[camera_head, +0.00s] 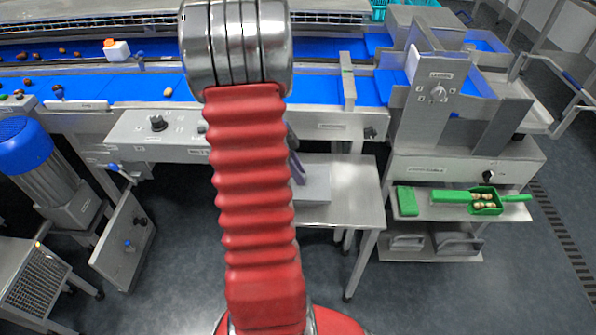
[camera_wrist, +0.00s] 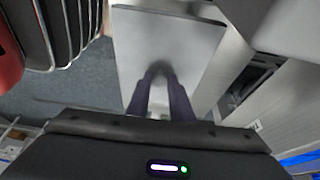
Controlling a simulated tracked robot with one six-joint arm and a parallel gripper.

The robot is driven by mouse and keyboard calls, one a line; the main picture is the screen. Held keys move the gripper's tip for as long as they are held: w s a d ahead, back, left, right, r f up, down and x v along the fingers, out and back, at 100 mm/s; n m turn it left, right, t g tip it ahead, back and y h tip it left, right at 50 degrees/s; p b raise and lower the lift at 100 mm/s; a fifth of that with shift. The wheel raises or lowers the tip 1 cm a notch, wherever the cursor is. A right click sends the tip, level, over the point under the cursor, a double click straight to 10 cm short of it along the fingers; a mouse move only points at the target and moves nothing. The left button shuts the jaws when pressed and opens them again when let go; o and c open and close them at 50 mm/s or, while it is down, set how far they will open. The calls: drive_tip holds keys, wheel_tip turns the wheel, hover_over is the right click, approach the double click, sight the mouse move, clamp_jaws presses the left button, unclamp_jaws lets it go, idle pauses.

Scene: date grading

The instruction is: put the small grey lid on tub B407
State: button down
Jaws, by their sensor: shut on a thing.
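My gripper (camera_wrist: 161,74) shows in the wrist view as two dark purple fingers, close together at the tips. They meet a flat pale grey rectangular piece (camera_wrist: 190,42), which looks like the small grey lid. In the head view the same pale piece (camera_head: 315,187) shows just right of my red arm, over the steel side table (camera_head: 355,195). One purple finger touches its upper left part; the rest of my gripper is hidden behind the arm. I cannot tell whether the piece rests on the table. I can read no tub marked B407.
A machine with a control knob (camera_head: 438,91) rises behind. The blue conveyor (camera_head: 150,87) runs along the back. A blue-topped motor (camera_head: 24,143) stands at left.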

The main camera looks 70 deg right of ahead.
drive_tip(key=shift+f, duration=0.5)
idle(0.6)
drive_tip(key=c, duration=1.1)
unclamp_jaws()
drive_tip(key=shift+r, duration=0.2)
drive_tip(key=shift+r, duration=3.35)
